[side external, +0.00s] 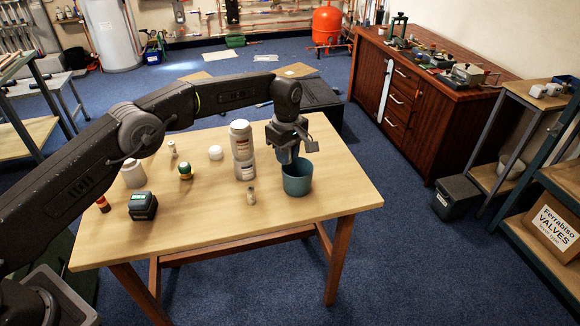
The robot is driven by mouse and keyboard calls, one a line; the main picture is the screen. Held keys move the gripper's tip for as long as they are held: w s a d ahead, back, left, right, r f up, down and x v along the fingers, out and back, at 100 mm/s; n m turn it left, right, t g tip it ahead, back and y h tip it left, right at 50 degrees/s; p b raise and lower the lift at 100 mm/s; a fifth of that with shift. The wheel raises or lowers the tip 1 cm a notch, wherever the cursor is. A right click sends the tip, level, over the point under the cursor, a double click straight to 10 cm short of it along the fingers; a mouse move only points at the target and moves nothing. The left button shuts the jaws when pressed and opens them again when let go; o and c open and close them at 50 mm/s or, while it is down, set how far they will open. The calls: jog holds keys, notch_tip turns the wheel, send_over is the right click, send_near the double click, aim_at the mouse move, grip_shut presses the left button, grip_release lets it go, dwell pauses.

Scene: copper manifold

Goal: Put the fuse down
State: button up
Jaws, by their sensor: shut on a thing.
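My gripper (294,158) points down at the right part of the wooden table (325,215), directly over the mouth of a teal pot (297,184). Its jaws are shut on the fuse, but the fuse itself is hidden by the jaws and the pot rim. The fingertips are at about the height of the rim; I cannot tell whether they are inside it. Two small pale cylinders with metallic-looking ends stand upright on the table, one left of the pot (251,196) and one farther back at the left (172,149).
A white round piece (215,152), a green-and-yellow item (185,171), a dark green device (143,205), a white jar (134,175) and an orange-red item (103,204) stand farther left. The table's front right is clear.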

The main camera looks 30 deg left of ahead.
jog(key=shift+d+f, duration=0.3)
jog(key=shift+d, duration=0.1)
jog(key=shift+f, duration=1.9)
jog(key=shift+f, duration=0.15)
jog(key=o, duration=0.9)
notch_tip(320, 180, up, 12)
jog(key=shift+r, duration=0.15)
